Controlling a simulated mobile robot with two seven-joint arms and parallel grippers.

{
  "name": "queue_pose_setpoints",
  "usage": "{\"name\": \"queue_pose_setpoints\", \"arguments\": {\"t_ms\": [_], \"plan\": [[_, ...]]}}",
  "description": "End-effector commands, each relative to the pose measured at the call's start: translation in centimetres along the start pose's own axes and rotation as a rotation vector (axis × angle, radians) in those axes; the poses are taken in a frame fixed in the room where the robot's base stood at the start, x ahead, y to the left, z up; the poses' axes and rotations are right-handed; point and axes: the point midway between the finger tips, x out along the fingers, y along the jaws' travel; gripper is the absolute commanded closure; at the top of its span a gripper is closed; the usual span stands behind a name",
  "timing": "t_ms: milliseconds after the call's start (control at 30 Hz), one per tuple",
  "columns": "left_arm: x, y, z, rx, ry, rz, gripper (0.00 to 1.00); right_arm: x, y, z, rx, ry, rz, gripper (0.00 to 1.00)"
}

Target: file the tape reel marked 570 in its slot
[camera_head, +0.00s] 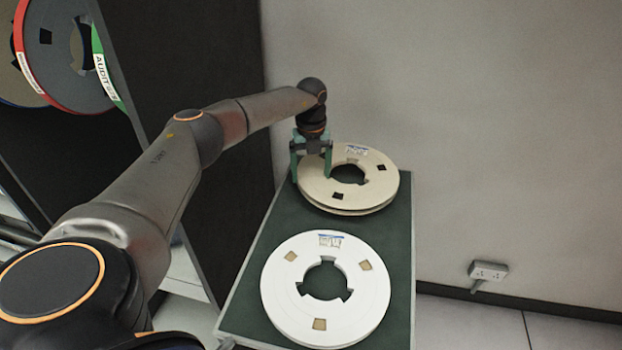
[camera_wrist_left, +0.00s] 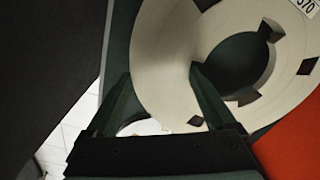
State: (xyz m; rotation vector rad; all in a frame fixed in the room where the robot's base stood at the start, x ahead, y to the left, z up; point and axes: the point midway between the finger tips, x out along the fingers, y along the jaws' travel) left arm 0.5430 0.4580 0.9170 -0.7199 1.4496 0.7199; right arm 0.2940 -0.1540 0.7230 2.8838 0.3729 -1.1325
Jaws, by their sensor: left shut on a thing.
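The beige tape reel (camera_head: 372,185) is at the far end of the dark green cart top. In the left wrist view its label, on the reel (camera_wrist_left: 165,50), reads 570. My left gripper (camera_head: 311,170) is shut on the left side of this reel. In the left wrist view one finger of the gripper (camera_wrist_left: 158,90) is outside the rim and the other is at the hub opening. I cannot tell whether the reel touches the cart top. The filing slot cannot be made out. My right gripper is not in view.
A white reel (camera_head: 282,313) lies flat at the near end of the cart top (camera_head: 402,245). A dark rack panel (camera_head: 195,130) stands left of the cart. Reels with red (camera_head: 26,62) and green (camera_head: 101,65) bands hang upper left. A wall is behind.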

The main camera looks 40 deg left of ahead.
Motion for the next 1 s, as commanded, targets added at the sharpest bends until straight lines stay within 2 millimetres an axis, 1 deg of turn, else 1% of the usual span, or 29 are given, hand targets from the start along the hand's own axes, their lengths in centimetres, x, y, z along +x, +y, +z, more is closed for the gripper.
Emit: {"name": "queue_pose_setpoints", "arguments": {"t_ms": [167, 267, 300, 400, 467, 833, 1000], "plan": [[-0.2, -0.1, 0.1, -0.001, -0.002, -0.006, 1.00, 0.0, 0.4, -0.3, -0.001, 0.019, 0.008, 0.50], [-0.2, -0.1, 0.1, 0.000, -0.002, -0.006, 1.00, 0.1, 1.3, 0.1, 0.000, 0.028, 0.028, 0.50], [-1.2, -0.2, 0.1, -0.001, -0.002, -0.007, 1.00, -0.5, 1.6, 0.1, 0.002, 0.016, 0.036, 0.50], [-2.2, -0.2, 0.1, 0.000, -0.002, -0.007, 1.00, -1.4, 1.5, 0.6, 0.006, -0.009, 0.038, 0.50], [-2.8, -0.2, 0.1, 0.000, -0.002, -0.007, 1.00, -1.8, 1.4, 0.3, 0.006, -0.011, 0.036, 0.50], [-6.1, -0.1, 0.1, 0.000, -0.002, -0.006, 1.00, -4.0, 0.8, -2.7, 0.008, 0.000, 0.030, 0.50], [-7.5, -0.2, 0.1, -0.001, -0.003, -0.008, 1.00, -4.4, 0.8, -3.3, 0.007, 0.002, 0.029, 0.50]]}}
